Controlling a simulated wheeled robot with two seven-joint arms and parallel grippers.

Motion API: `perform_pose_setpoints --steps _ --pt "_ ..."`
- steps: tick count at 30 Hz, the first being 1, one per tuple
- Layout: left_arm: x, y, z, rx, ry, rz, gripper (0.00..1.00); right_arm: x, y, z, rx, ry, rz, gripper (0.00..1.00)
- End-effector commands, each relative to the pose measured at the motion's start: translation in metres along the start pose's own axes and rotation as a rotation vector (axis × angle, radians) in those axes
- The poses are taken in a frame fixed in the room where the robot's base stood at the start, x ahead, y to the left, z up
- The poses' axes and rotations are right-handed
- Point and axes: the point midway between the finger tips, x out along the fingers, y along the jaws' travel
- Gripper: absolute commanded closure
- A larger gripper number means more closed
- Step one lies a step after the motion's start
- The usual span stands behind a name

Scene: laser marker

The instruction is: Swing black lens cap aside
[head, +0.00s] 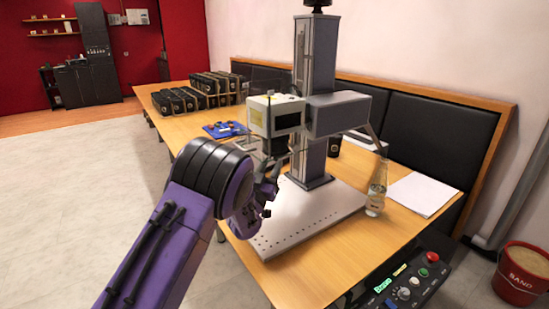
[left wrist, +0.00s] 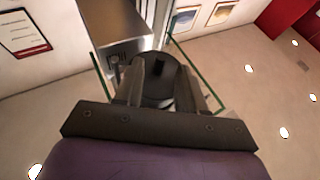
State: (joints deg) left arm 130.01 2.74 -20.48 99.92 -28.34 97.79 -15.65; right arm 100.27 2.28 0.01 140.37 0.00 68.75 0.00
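The laser marker's head (head: 275,117) hangs from an arm on a grey column above a white base plate. My left gripper (head: 266,188) is just below the lens end of the head, over the plate's left side. In the left wrist view, the round black lens cap (left wrist: 158,82) with a raised ridge sits between the two fingertips (left wrist: 160,95). The fingers are apart, one on each side of the cap. I cannot tell whether they press on it. In the head view the gripper hides the cap. My right gripper is not in view.
The grey column (head: 314,90) stands behind the head. A clear bottle (head: 376,190) and white paper (head: 424,193) are on the right. A control panel (head: 405,283) is at the front right. A blue tray (head: 225,130) and several black boxes (head: 190,98) lie farther back.

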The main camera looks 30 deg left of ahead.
Motion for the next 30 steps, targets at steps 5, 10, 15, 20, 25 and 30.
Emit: perform_pose_setpoints --steps 5,10,15,20,25,30 --pt "0.022 0.000 0.000 0.000 -0.001 -0.001 0.60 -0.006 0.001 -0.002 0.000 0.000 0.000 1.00" --pt "0.026 0.000 0.001 0.000 -0.001 -0.001 0.60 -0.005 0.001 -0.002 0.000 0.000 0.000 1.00" --pt "0.026 0.000 0.001 0.000 -0.001 -0.001 0.73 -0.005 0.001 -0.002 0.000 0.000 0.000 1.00" --pt "0.026 0.000 0.001 0.000 -0.002 -0.001 1.00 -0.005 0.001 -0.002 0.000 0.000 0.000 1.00" --pt "0.026 0.001 0.002 -0.002 -0.002 0.004 1.00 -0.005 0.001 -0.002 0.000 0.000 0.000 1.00" --pt "0.030 0.012 0.005 -0.020 -0.002 0.050 1.00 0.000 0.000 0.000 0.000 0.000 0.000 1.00"
